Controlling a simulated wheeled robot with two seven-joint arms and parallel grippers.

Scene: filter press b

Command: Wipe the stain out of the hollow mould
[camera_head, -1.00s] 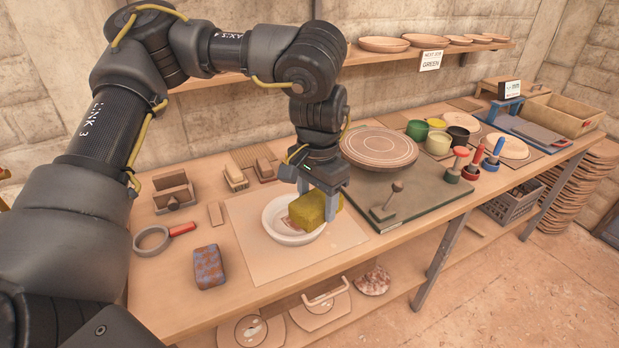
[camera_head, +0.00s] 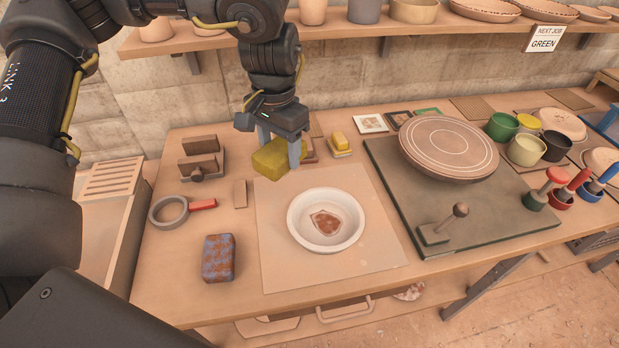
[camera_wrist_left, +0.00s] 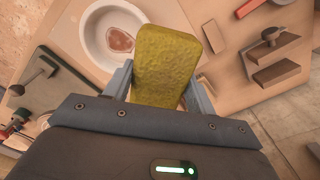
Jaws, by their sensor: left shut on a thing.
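The hollow mould (camera_head: 325,242) is a round white bowl on a pale square mat (camera_head: 281,267) on the bench. A reddish-brown stain (camera_head: 325,223) lies on its floor. My left gripper (camera_head: 279,150) is shut on a yellow-green sponge (camera_head: 270,165) and holds it up behind and left of the mould, apart from it. The left wrist view shows the sponge (camera_wrist_left: 165,62) between the two fingers, with the mould (camera_wrist_left: 92,45) and its stain (camera_wrist_left: 120,40) beside it. My right gripper is not in view.
A blue-and-brown mottled block (camera_head: 218,258) lies left of the mat. A ring with a red handle (camera_head: 170,210) and a wooden holder (camera_head: 200,165) stand further left. A green board (camera_head: 490,225) carries a round disc (camera_head: 449,146) and a small lever (camera_head: 440,228) on the right.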

